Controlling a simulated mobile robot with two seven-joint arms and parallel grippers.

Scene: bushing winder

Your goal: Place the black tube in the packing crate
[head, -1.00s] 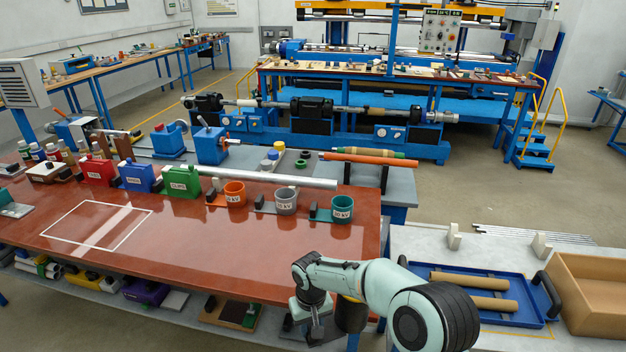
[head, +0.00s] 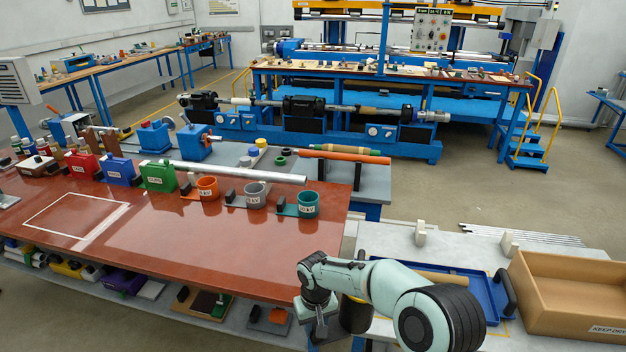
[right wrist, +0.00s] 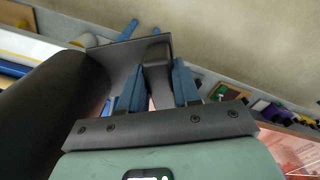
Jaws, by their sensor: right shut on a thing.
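My right gripper (head: 320,326) hangs beyond the right end of the red-brown table. In the right wrist view its two blue fingers (right wrist: 157,88) are shut on a dark grey grip block (right wrist: 155,58). The block joins a plate beside a large dark cylinder, which I take as the black tube (right wrist: 45,110). In the head view the tube (head: 354,315) shows as a dark upright cylinder next to the gripper, partly hidden by my forearm. The packing crate (head: 560,312) is an open brown box at the right, with a "KEEP DRY" label. My left gripper is not in view.
A blue tray (head: 495,308) with a brown tube (head: 440,278) lies left of the crate, partly behind my forearm. A black handle stands between them. Orange, grey and teal cups (head: 308,204) stand on the red-brown table (head: 200,235). A low shelf beneath holds several items.

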